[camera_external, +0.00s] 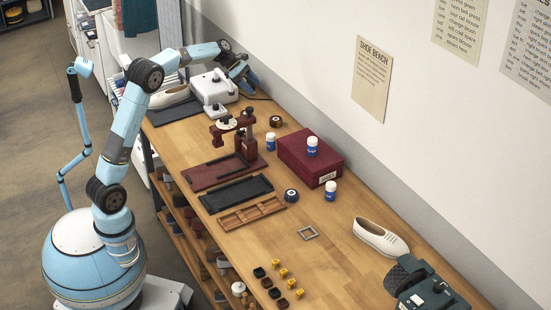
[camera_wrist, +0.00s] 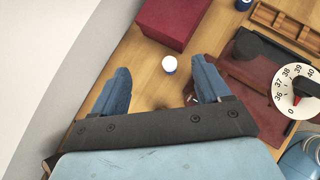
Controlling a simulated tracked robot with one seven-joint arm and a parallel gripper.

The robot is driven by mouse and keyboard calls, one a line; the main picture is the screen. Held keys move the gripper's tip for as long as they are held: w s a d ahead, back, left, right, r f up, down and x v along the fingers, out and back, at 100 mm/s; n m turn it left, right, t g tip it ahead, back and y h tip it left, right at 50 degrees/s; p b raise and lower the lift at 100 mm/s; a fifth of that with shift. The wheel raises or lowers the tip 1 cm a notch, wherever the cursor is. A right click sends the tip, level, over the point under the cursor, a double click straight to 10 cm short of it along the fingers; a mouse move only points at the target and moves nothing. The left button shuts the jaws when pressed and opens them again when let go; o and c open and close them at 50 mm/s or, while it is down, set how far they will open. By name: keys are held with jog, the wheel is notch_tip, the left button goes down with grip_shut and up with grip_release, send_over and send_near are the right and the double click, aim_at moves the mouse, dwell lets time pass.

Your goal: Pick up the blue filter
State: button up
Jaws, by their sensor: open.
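I cannot make out a thing that is clearly a blue filter. The blue things on the bench are small white-capped bottles with blue labels: one beside the press (camera_external: 271,142), one on the dark red box (camera_external: 312,147) and one near its front corner (camera_external: 330,191). My gripper (camera_external: 252,87) is at the far end, above the bench near the wall. In the wrist view its blue fingers (camera_wrist: 158,80) are apart and empty. A white-capped bottle (camera_wrist: 169,64) shows beyond the gap.
The dark red box (camera_wrist: 170,22) stands along the wall side. A red-brown press (camera_external: 246,137) with a numbered dial (camera_wrist: 293,92) stands mid-bench. A white machine (camera_external: 214,87), trays (camera_external: 252,213), a grey square frame (camera_external: 308,232) and a cream shoe (camera_external: 380,237) also occupy the bench.

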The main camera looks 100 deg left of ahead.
send_near(271, 141)
jog(key=s+a+r, duration=0.2)
jog(key=s+a, duration=0.1)
jog(key=x, duration=0.9)
jog(key=shift+s, duration=0.15)
jog(key=shift+d+x, duration=0.15)
jog(key=shift+x, duration=1.25)
jog(key=shift+d+x, duration=0.15)
jog(key=shift+x, duration=1.2)
jog(key=shift+s+f, duration=0.1)
jog(key=shift+s, duration=0.15)
jog(key=c, duration=1.1)
